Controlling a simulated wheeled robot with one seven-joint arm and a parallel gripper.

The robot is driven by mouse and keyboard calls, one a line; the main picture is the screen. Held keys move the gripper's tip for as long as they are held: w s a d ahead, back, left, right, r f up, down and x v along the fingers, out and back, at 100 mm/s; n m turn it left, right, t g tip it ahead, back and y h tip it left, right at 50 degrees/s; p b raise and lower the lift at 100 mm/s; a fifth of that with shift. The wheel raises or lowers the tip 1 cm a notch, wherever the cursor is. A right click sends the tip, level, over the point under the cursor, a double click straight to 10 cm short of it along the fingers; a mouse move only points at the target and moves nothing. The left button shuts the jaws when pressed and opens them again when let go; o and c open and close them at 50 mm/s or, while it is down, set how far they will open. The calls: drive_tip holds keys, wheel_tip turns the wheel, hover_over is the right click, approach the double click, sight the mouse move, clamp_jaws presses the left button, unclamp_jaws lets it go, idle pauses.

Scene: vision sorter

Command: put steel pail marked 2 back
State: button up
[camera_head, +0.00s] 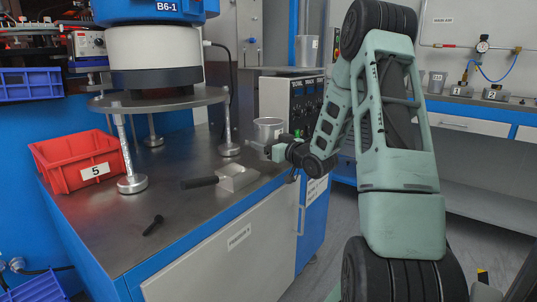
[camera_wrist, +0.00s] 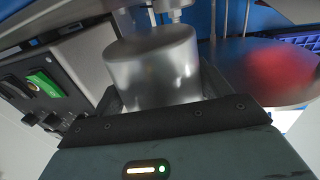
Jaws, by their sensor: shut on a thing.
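A steel pail (camera_head: 268,127) is held upright in my gripper (camera_head: 272,148), by the right edge of the steel-topped bench and in front of the control box. No number on it is readable in the head view. In the wrist view the grey pail (camera_wrist: 152,66) fills the space just past the dark gripper edge, and no mark shows there either. My gripper is shut on it; the fingertips are mostly hidden. I cannot tell whether the pail's base touches the bench.
The steel bench top (camera_head: 190,215) carries a red bin marked 5 (camera_head: 85,165), a round platform on metal legs (camera_head: 160,98), a black-handled tool (camera_head: 225,180) and a dark bolt (camera_head: 153,224). Other pails stand at the back (camera_head: 307,50) and on the right counter (camera_head: 437,82).

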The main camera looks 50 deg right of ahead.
drive_tip(key=shift+f, duration=1.25)
drive_tip(key=shift+b, duration=0.3)
drive_tip(key=shift+f, duration=0.15)
drive_tip(key=o, duration=1.7)
drive_tip(key=shift+s, duration=0.35)
drive_tip(key=s, duration=0.3)
drive_tip(key=s+a+p, duration=0.1)
drive_tip(key=s, duration=0.7)
drive_tip(key=shift+s+a+p, duration=0.15)
drive_tip(key=shift+a+p, duration=0.1)
drive_tip(key=shift+p, duration=0.05)
